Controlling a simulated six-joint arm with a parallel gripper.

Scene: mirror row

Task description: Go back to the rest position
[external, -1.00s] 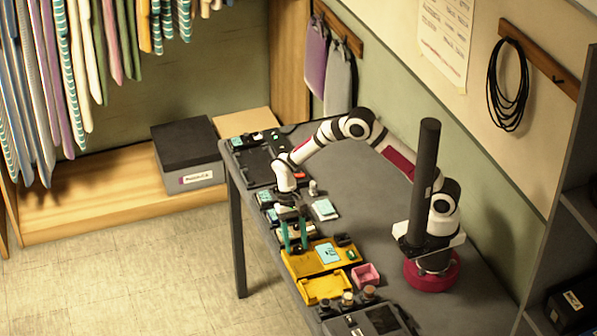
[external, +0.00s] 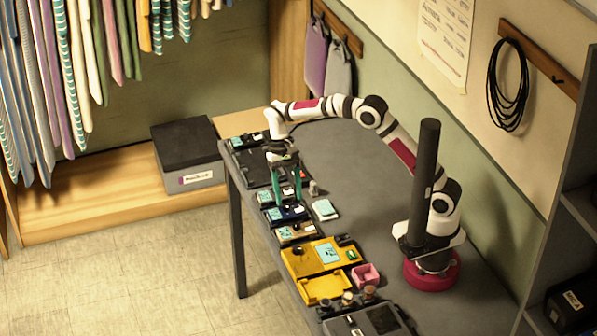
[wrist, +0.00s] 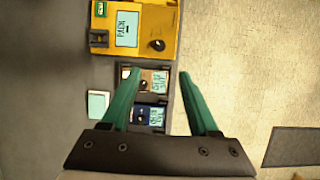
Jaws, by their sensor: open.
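My gripper (external: 287,188) is open and empty, with its two green fingers pointing down above the row of small boxes on the table. In the wrist view my gripper (wrist: 160,85) has its fingers spread apart. Below and between them lie a small tan box (wrist: 157,79) and a small blue box (wrist: 157,114), each with a pale label and a dark knob. No object is held.
A yellow tray (external: 306,265) and a pink bin (external: 366,275) stand nearer the front of the grey table (external: 345,200). A white block (external: 324,209) lies right of the small boxes. A dark tray (external: 250,172) is at the far end.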

